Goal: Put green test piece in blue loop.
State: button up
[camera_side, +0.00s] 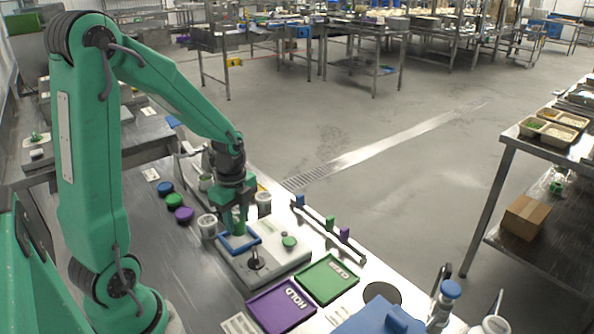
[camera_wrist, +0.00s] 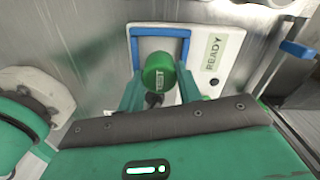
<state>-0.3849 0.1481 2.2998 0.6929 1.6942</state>
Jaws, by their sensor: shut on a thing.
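The green test piece (camera_wrist: 159,70), a short cylinder marked TEST, sits between the fingers of my gripper (camera_wrist: 160,92) in the wrist view. My gripper (camera_side: 238,207) is shut on it, pointing down. In the side view the test piece (camera_side: 239,222) looks upright over the blue loop (camera_side: 225,248), a square frame at the left end of a grey device. In the wrist view the blue loop (camera_wrist: 160,32) shows behind and around the piece; its lower part is hidden. I cannot tell how far the piece's bottom is above or inside the loop.
The grey device (camera_side: 277,262) also bears a green button (camera_side: 289,241) and a READY label (camera_wrist: 215,52). Purple HOLD (camera_side: 270,315) and green (camera_side: 322,291) trays lie in front. Tubs (camera_side: 207,225) and coloured lids (camera_side: 174,200) stand left. A rail with coloured flags (camera_side: 330,222) stands right.

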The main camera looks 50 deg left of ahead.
aim_at(237, 219)
jog(key=shift+f, duration=1.45)
jog(key=shift+f, duration=0.15)
jog(key=o, duration=1.1)
jog(key=shift+c, duration=0.2)
notch_tip(237, 219, up, 12)
jog(key=shift+r, duration=0.2)
jog(key=shift+d, duration=0.1)
